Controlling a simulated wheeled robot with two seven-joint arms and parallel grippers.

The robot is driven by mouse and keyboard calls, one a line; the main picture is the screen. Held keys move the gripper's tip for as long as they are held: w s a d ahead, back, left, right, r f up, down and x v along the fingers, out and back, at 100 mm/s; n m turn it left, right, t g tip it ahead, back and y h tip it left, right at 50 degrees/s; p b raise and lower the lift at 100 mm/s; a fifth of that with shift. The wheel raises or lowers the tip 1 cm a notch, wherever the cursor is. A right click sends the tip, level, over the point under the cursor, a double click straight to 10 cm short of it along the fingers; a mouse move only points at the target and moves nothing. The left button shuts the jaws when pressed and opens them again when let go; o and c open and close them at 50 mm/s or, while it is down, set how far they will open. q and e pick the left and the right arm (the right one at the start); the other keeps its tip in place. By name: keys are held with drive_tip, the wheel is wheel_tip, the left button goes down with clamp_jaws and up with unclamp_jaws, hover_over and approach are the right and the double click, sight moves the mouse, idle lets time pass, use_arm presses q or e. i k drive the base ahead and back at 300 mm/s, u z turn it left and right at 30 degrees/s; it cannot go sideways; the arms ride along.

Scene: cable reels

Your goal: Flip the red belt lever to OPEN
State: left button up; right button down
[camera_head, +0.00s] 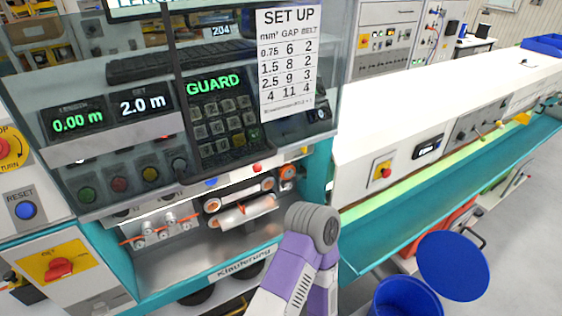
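A small red knob (257,168) shows on the machine front, just under the guard panel and above the belt rollers (243,212). It may be the red belt lever, but it is too small to tell its position. A blue knob (211,181) is to its left. A clear guard (110,150) covers the upper front. A purple and grey arm link of mine rises at bottom centre, right of the rollers. Neither of my grippers is in view.
The keypad display (213,83) reads GUARD. A red rotary switch (59,268) on yellow is at lower left. A teal-edged white bench (400,150) runs right. A blue bin (407,299) and its round blue lid (453,266) are at lower right.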

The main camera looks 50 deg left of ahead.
sight(258, 167)
drive_tip(key=i, duration=0.35)
drive_tip(key=u, duration=3.1)
